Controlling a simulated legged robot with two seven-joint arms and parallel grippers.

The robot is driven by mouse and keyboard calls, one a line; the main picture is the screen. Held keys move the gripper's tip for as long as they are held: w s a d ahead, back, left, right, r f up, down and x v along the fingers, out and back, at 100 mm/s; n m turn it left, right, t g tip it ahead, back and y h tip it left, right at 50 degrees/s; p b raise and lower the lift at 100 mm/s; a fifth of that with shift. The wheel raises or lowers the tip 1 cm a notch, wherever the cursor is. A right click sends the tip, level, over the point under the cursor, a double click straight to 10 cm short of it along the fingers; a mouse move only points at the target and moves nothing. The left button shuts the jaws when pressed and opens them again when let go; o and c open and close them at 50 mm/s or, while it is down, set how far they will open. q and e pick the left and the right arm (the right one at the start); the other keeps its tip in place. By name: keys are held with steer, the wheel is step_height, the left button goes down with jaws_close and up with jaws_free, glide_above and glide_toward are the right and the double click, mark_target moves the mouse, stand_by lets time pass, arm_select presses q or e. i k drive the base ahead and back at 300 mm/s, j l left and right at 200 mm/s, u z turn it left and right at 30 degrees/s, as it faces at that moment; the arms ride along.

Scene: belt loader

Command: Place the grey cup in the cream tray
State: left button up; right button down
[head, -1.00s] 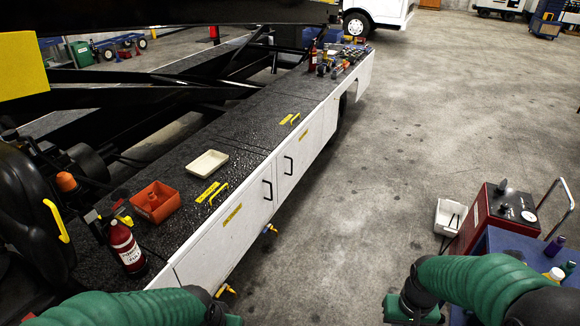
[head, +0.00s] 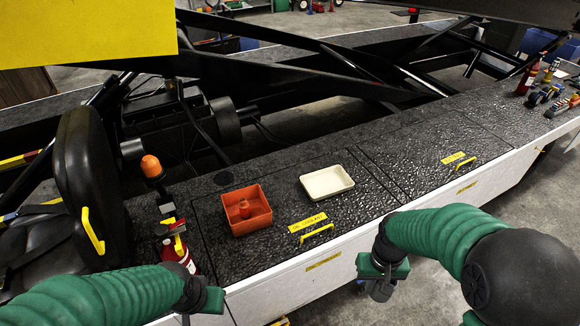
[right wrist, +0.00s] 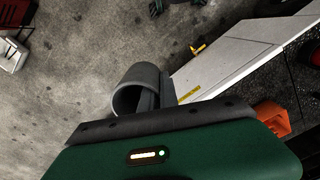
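The cream tray (head: 327,182) lies empty on the black textured deck of the loader, just right of an orange bin (head: 246,210). My right gripper (head: 380,279) is in front of the white side panel, to the right of the tray and nearer to me. In the right wrist view the grey cup (right wrist: 139,91) sits at the gripper's fingers, its round mouth showing. The gripper appears shut on it, and the fingers are partly hidden. In the head view the cup shows only as a small grey shape under the gripper. My left gripper (head: 202,302) is at the lower left; its fingers are not clear.
The orange bin holds an orange piece. A yellow handle (head: 317,233) stands on the deck before the tray. A red extinguisher (head: 178,256), an orange beacon (head: 151,167) and a black seat (head: 82,185) are at the left. The deck right of the tray is clear.

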mark_target(317, 187)
steer(key=i+l+u, duration=0.2)
steer(key=l+u, duration=0.25)
steer(key=l, duration=0.3)
steer(key=i+l+u, duration=0.1)
steer(key=l+u, duration=0.35)
steer(key=l, duration=0.35)
steer(key=l+u, duration=0.5)
steer(key=l, duration=0.3)
steer(key=i+l+u, duration=0.2)
steer(key=l+u, duration=0.2)
steer(key=i+l+u, duration=0.2)
steer(key=l+u, duration=0.15)
steer(key=i+l+u, duration=0.15)
